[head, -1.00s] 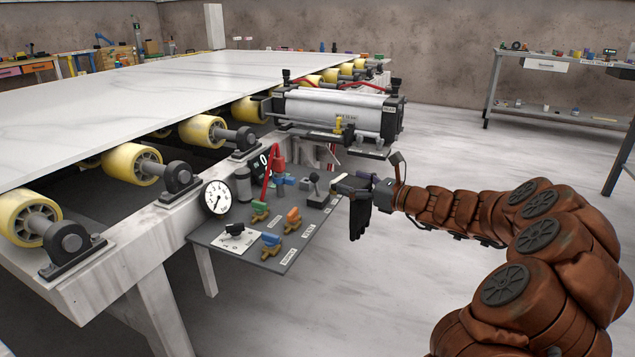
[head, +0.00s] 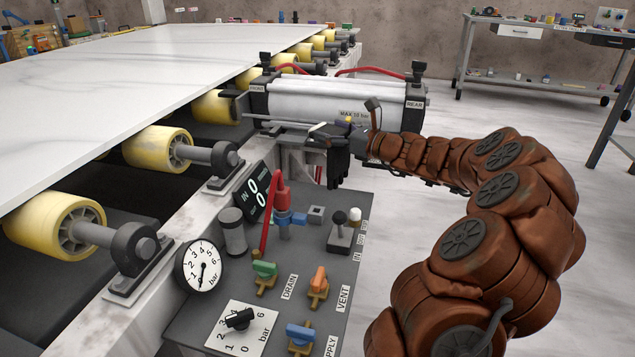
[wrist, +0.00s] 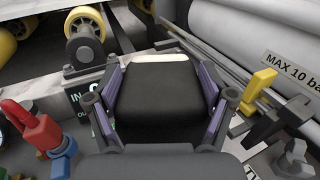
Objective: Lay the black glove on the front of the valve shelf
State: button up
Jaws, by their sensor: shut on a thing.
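My gripper (head: 340,136) is shut on the black glove (head: 338,168), which hangs down from the jaws in the head view. In the wrist view the glove (wrist: 165,92) fills the space between the fingers, with a pale cuff edge at its far end. The valve shelf (head: 205,284) is the dark grey panel in the lower middle of the head view. The gripper and glove are beyond the shelf's far end, in front of the cylinder. The glove appears raised and apart from the shelf.
The shelf carries a gauge (head: 201,266), a selector dial (head: 240,322), a green valve (head: 264,270), an orange valve (head: 318,284), a blue valve (head: 299,335) and a joystick (head: 339,228). The cylinder (head: 330,100) stands behind. Rollers (head: 155,150) and the stone slab (head: 130,75) lie left.

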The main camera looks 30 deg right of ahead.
notch_tip(320, 180, down, 10)
jog(key=b, duration=0.4)
jog(key=shift+r, duration=0.15)
jog(key=o, duration=1)
jog(key=shift+o, duration=0.2)
jog(key=p+v, duration=0.3)
jog(key=v, duration=0.9)
